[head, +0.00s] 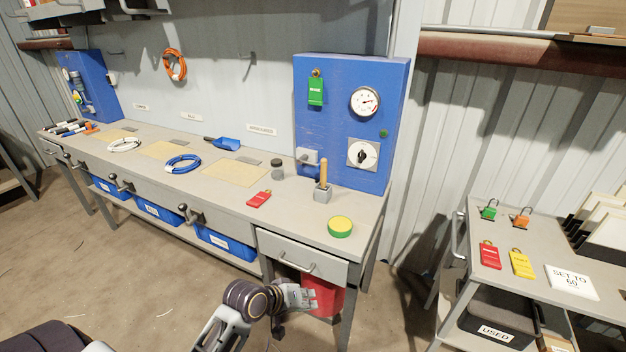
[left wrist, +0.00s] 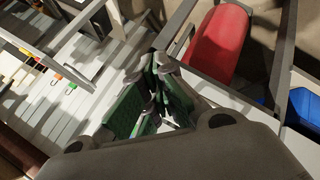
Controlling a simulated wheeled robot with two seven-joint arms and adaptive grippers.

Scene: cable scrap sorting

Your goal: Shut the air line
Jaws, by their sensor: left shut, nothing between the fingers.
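A blue panel (head: 335,110) stands at the back right of the long bench. It carries a round gauge (head: 365,101), a grey square plate with a black rotary knob (head: 363,154), a green tag (head: 316,91) hung under a brass-coloured piece, and a small grey box (head: 307,157). Which of these works the air line I cannot tell. My left gripper (head: 300,297) is shut and empty, low in front of the bench drawer and well away from the panel. Its green-padded fingers (left wrist: 158,92) meet in the left wrist view. My right gripper is not in view.
On the bench (head: 300,220) are a grey block with a wooden handle (head: 323,182), a red tag (head: 259,199), a green-yellow disc (head: 340,226) and a blue cable coil (head: 182,164). A side table with locks and tags (head: 540,240) stands right.

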